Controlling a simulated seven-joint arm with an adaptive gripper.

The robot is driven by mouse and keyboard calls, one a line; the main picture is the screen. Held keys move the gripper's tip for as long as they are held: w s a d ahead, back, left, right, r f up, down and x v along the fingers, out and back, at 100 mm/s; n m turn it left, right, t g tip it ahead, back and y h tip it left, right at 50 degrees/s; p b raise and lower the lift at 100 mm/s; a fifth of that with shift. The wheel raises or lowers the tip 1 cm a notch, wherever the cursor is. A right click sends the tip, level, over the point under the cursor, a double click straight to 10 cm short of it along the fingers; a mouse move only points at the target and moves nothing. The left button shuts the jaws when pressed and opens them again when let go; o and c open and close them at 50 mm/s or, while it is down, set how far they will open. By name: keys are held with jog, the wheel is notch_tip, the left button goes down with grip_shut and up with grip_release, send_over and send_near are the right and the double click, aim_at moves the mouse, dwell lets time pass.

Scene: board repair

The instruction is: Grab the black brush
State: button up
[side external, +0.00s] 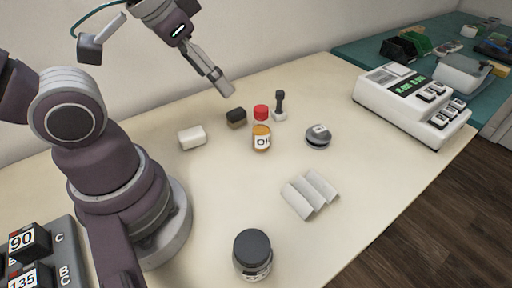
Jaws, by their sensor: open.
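A small upright tool with a black handle and a pale base, which looks like the black brush (280,102), stands on the table just right of the red-capped amber bottle (262,138). Its bristles are too small to make out. My gripper (225,90) is open and empty, pointing down above the back of the table. In the picture it is up and to the left of the brush, apart from it.
A dark block with a tan lower part (236,118) and a white block (192,137) lie left of the bottle. A round grey tin (318,137), a folded white piece (310,194) and a dark-lidded jar (253,254) are nearer. A white machine (410,105) stands right.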

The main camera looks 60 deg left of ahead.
jog(key=g, duration=0.1)
send_near(235, 112)
jog(key=x, duration=0.4)
jog(key=shift+f, duration=0.35)
jog(key=x, duration=0.5)
jog(key=shift+w+f, duration=0.25)
jog(key=shift+c, duration=0.3)
grip_shut()
